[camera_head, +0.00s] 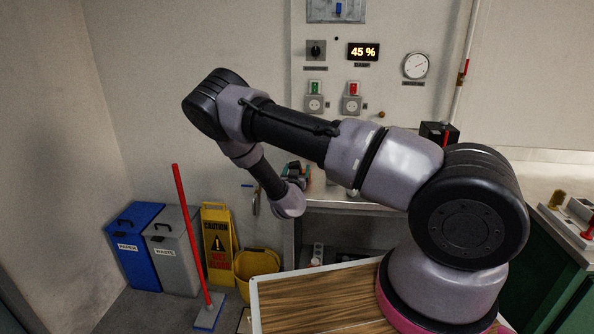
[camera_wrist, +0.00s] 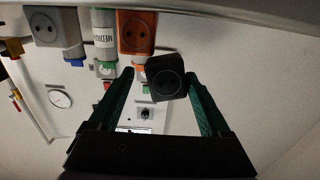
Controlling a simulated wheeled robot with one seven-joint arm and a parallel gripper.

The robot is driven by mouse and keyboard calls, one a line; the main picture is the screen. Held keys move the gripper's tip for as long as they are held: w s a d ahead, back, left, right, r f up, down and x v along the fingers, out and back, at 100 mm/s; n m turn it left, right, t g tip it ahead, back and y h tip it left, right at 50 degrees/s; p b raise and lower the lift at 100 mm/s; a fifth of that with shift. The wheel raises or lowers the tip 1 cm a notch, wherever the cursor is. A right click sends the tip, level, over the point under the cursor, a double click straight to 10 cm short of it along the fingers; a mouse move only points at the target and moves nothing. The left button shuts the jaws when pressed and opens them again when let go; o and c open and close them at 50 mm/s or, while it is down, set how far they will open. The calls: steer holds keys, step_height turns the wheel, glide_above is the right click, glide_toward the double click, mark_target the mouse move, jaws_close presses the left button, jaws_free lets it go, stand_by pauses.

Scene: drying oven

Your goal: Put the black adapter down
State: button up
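The black adapter (camera_wrist: 165,77) shows in the wrist view as a dark, tilted block with a round socket face. It lies between the fingertips of my gripper (camera_wrist: 160,76), close to the right finger. A narrow gap shows between it and the left finger, so the green fingers look open around it. I cannot tell whether it touches the right finger or what supports it. In the head view my gripper (camera_head: 292,175) is over the left end of the worktop (camera_head: 340,204), small and partly hidden by my wrist. I cannot make out the adapter there.
The wrist view is upside down. An orange adapter (camera_wrist: 135,32) and a grey adapter (camera_wrist: 55,27) stand near the black one, with a labelled container (camera_wrist: 104,36) between them. A wall panel (camera_head: 380,75) rises behind. Bins (camera_head: 175,250), a mop and a caution sign (camera_head: 217,245) stand left.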

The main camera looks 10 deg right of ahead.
steer(key=shift+r, duration=0.1)
steer(key=v, duration=1.2)
steer(key=s+d+r+m+g+y, duration=0.15)
steer(key=r+g+y, duration=0.3)
steer(key=r, duration=0.85)
steer(key=s+r+m+g+y, duration=0.3)
steer(key=r+g, duration=0.2)
steer(key=r, duration=0.8)
steer(key=s+d+r+n, duration=0.1)
steer(key=s+r, duration=0.3)
steer(key=s, duration=0.4)
steer(key=s+d+r+n, duration=0.1)
steer(key=s+d+r, duration=0.3)
steer(key=s, duration=0.3)
steer(key=s+d+r+n, duration=0.2)
steer(key=s+r, duration=0.4)
steer(key=s, duration=0.2)
steer(key=shift+s+d+r+g, duration=0.2)
steer(key=shift+s+d+g, duration=0.05)
steer(key=shift+s+g, duration=0.1)
